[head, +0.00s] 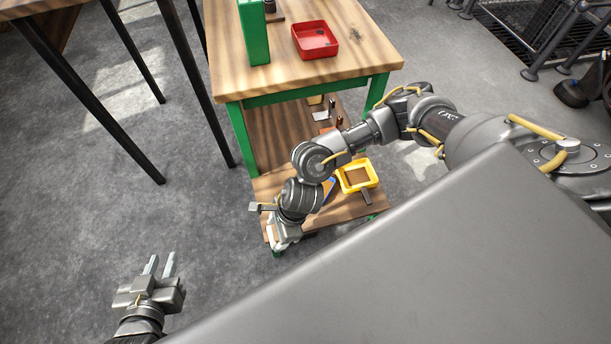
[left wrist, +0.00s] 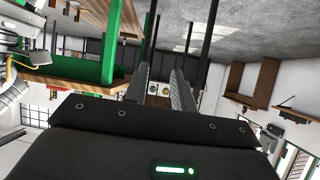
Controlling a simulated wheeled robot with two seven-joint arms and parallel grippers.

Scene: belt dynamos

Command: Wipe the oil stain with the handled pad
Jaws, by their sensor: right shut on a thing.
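My right gripper (head: 284,236) reaches down to the front left corner of the bench's lower shelf (head: 322,222). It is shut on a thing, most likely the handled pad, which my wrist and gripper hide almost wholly. I cannot make out the pad's face or whether it touches the shelf. I see no oil stain in either view; the arm covers part of the shelf. My left gripper (head: 159,266) is open and empty over the grey floor, left of the bench. Its two fingers also show apart in the left wrist view (left wrist: 161,88).
The wooden bench top (head: 340,62) carries a red tray (head: 314,52) and a green upright box (head: 253,32). A yellow bin (head: 369,178) and small items are on the lower shelf. Green bench legs (head: 242,140) and a black-legged table (head: 75,85) stand nearby. Floor around my left gripper is clear.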

